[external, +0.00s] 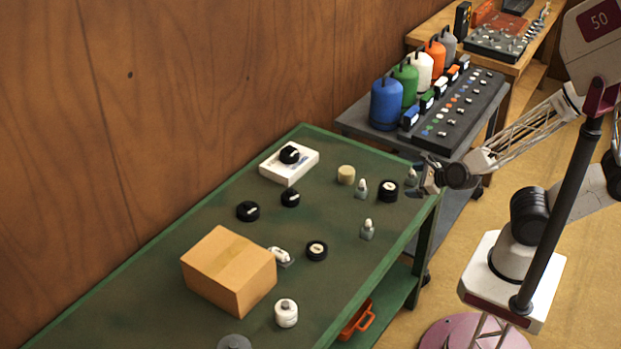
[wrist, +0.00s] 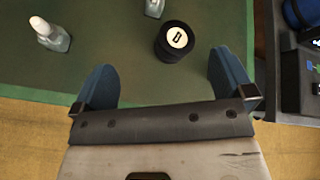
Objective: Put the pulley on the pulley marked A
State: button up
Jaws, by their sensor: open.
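My gripper (external: 428,178) is open and empty near the right end of the green table (external: 215,180). In the wrist view my gripper (wrist: 165,84) has its two blue fingers spread apart. A black round pulley-like piece (wrist: 174,41) with a pale top label lies beyond the fingers, not between them; its mark is too small to read surely. It appears to be the black piece (external: 388,190) near the gripper. Other black round pieces are left (external: 248,211), centre (external: 290,198) and on a white block (external: 289,154). No letter A is readable.
A cardboard box (external: 228,270), white jar (external: 286,313) and tan cylinder (external: 346,175) are on the table. A grey bench (external: 458,125) with coloured canisters stands behind.

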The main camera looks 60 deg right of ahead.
notch_tip(320, 180, up, 10)
jog(key=s+d+n+g+y, duration=0.1)
jog(key=s+n+g+y, duration=0.2)
jog(key=n, duration=1.3)
jog(key=s+d+r+n+g+h, duration=0.3)
jog(key=s+d+r+n+g, duration=0.3)
jog(key=n, duration=0.8)
notch_tip(320, 180, up, 2)
jog(key=s+d, duration=0.2)
jog(key=shift+d+r+n+g, duration=0.2)
jog(key=shift+d+n+g, duration=0.1)
